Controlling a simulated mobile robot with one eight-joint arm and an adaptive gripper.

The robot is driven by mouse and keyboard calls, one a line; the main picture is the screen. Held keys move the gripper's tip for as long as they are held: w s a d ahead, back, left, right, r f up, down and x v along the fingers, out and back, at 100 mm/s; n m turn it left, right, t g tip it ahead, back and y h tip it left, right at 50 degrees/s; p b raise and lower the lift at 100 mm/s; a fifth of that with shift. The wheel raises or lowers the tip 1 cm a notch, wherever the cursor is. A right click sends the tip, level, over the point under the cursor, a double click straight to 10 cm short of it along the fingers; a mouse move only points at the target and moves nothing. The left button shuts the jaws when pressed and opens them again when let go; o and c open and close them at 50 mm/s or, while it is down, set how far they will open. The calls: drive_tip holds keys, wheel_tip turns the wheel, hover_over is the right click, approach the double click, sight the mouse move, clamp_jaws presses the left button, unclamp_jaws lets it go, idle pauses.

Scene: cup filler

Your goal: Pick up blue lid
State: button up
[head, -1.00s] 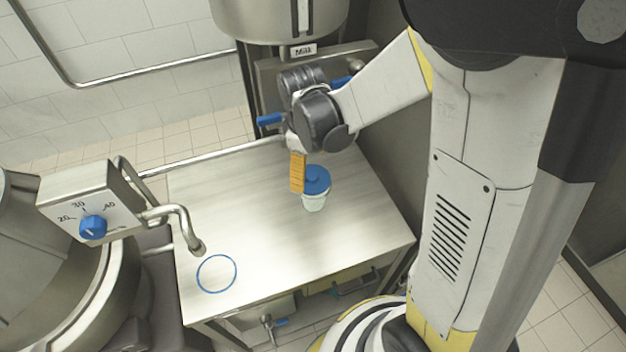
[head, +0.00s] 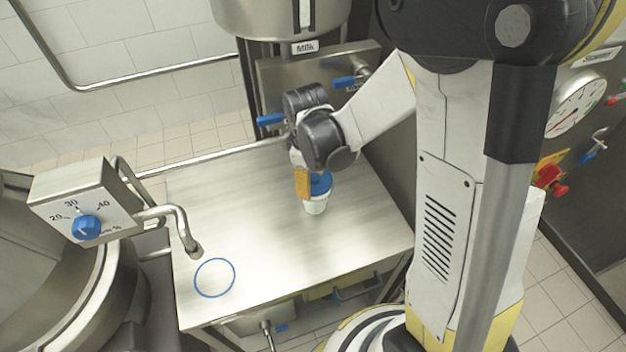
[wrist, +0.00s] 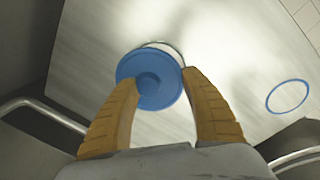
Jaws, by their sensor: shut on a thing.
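The round blue lid (head: 323,183) is at the top of a small whitish cup (head: 314,208) standing on the steel table. My gripper (head: 304,186) is at the lid, its orange finger hiding the lid's left part in the head view. In the wrist view the lid (wrist: 150,78) lies between the tips of my gripper's two orange fingers (wrist: 160,83), which are shut on it. A thin pale rim shows past the lid's upper right edge. I cannot tell whether the lid is lifted off the cup.
The steel table (head: 250,215) is mostly clear, with a blue ring mark (head: 215,278) at its front left. A pipe spout (head: 188,240) overhangs its left edge beside a dial box (head: 85,210). The milk tank (head: 280,20) and its blue-handled taps stand behind my gripper.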

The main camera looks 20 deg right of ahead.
drive_tip(key=shift+r+p, duration=0.35)
drive_tip(key=shift+r, duration=0.35)
wheel_tip(320, 180, up, 3)
drive_tip(key=shift+r+p, duration=0.1)
drive_tip(key=shift+p, duration=0.65)
drive_tip(key=s+d+r+p, duration=0.3)
drive_tip(key=s+d+r, duration=0.25)
drive_tip(key=d, duration=0.35)
hover_over(312, 180)
drive_tip(key=s, duration=0.2)
wheel_tip(312, 180, down, 3)
drive_tip(key=shift+r, duration=0.1)
drive_tip(key=shift+w+a+f, duration=0.1)
drive_tip(key=shift+a+f, duration=0.1)
drive_tip(key=shift+a, duration=0.05)
drive_tip(key=shift+f+b, duration=2.35)
drive_tip(key=shift+f, duration=0.9)
drive_tip(key=shift+f+b, duration=0.35)
drive_tip(key=shift+f, duration=0.05)
